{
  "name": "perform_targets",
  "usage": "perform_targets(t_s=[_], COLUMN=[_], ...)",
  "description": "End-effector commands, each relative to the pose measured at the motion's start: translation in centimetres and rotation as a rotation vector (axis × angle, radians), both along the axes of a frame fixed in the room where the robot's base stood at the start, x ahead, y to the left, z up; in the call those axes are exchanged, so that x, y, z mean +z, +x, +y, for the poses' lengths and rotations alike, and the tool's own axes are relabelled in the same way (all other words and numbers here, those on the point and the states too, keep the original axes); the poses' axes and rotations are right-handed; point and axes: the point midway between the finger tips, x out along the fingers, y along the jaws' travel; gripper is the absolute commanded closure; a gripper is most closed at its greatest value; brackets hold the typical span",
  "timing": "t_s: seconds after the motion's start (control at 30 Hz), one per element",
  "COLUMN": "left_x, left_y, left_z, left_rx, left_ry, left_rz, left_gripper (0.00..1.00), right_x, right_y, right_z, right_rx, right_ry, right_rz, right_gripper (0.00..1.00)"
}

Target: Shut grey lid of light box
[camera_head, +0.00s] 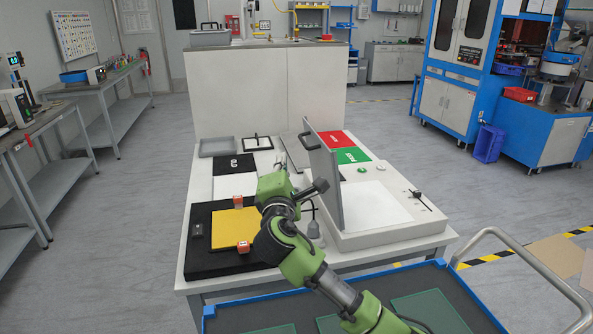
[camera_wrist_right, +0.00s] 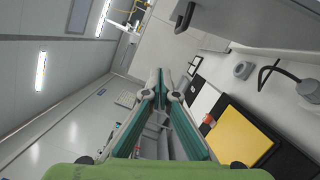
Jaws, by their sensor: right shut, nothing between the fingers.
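The light box (camera_head: 400,232) is a white case with a bright panel (camera_head: 375,205) at the right of the table. Its grey lid (camera_head: 326,185) stands open, nearly upright, along the box's left side. A dark handle (camera_head: 309,140) is near the lid's top edge. The lid also shows at upper right in the right wrist view (camera_wrist_right: 255,22), with its handle (camera_wrist_right: 184,17). My right gripper (camera_head: 283,164) is left of the lid, apart from it, partly hidden by my wrist. Its fingers (camera_wrist_right: 161,74) are closed and empty. My left gripper is out of view.
A black tray with a yellow pad (camera_head: 233,228) and small orange-white blocks lies left of my arm. Black, red (camera_head: 337,140) and green (camera_head: 352,155) mats lie behind. A grey lamp-like item (camera_head: 316,232) and cable stand by the lid's base. A blue-edged cart (camera_head: 240,318) is in front.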

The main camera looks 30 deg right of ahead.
Motion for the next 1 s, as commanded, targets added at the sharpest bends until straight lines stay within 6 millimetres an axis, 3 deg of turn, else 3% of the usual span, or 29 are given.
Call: perform_targets(t_s=[0.03, 0.23, 0.47, 0.93, 1.0], left_x=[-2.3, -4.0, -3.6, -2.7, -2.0], left_y=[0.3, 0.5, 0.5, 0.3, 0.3], left_z=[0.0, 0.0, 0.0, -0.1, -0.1], left_rx=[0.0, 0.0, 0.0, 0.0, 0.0], left_ry=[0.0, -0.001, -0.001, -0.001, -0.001], left_rz=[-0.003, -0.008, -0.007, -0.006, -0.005], left_gripper=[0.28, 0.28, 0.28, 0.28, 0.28], right_x=[-2.3, -4.0, -3.6, -2.9, -2.2], right_y=[0.0, 0.0, 1.5, 9.0, 8.5], right_z=[0.0, 0.0, -0.8, -4.8, -6.0], right_rx=[0.0, 0.0, -0.002, -0.002, -0.003], right_ry=[0.0, 0.0, 0.0, 0.001, -0.002], right_rz=[-0.001, -0.001, -0.001, 0.0, 0.0], right_gripper=[1.0, 1.0, 1.0, 1.0, 1.0])
